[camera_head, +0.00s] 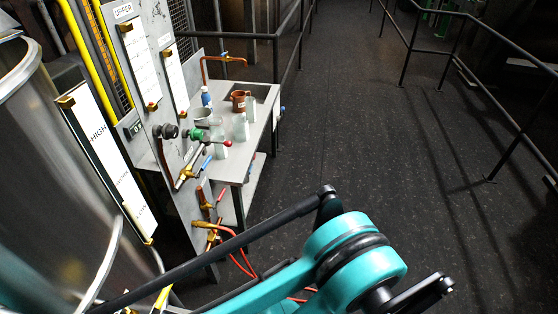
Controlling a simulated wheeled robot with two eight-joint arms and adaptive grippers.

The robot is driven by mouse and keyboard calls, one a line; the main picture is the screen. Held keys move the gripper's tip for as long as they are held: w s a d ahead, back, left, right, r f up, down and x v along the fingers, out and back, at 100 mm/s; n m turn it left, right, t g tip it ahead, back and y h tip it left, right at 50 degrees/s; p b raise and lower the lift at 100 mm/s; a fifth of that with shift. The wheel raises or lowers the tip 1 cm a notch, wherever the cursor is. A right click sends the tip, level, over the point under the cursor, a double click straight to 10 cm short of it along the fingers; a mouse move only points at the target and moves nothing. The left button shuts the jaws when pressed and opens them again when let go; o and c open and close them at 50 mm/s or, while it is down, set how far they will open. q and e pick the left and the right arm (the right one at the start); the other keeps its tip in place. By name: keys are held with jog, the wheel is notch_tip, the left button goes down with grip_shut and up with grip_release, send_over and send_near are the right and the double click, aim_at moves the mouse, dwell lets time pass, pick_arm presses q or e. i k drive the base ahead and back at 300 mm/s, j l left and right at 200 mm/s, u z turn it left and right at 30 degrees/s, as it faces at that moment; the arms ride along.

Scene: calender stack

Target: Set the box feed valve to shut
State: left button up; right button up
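A grey panel (170,190) on the left carries several valves. A brass valve (185,177) on it has a blue lever (206,162) tilted up to the right. Below it is a brass valve with a red lever (221,195), and lower still brass fittings (212,226) with a red hose. Higher up is a green valve (194,134) with a red-tipped handle (227,142). I cannot read which is the box feed valve, nor tell its setting. A teal and black part of my arm (345,255) crosses the bottom. Neither gripper shows.
A grey bench (262,130) with several cups and bottles stands behind the panel. Dark railings line the back and right (520,120). The dark floor (380,140) between is clear.

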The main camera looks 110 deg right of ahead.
aim_at(202, 167)
jog(key=k+z, duration=0.15)
jog(key=z, duration=2.45)
jog(key=i+z, duration=0.2)
jog(key=z, duration=0.3)
jog(key=i+l, duration=0.1)
jog(key=l, duration=0.3)
jog(key=i+l+z, duration=0.15)
jog(key=l, duration=0.25)
jog(key=i+l, duration=0.1)
jog(key=l, duration=0.3)
jog(key=i+l+z, duration=0.1)
jog(key=l, duration=0.25)
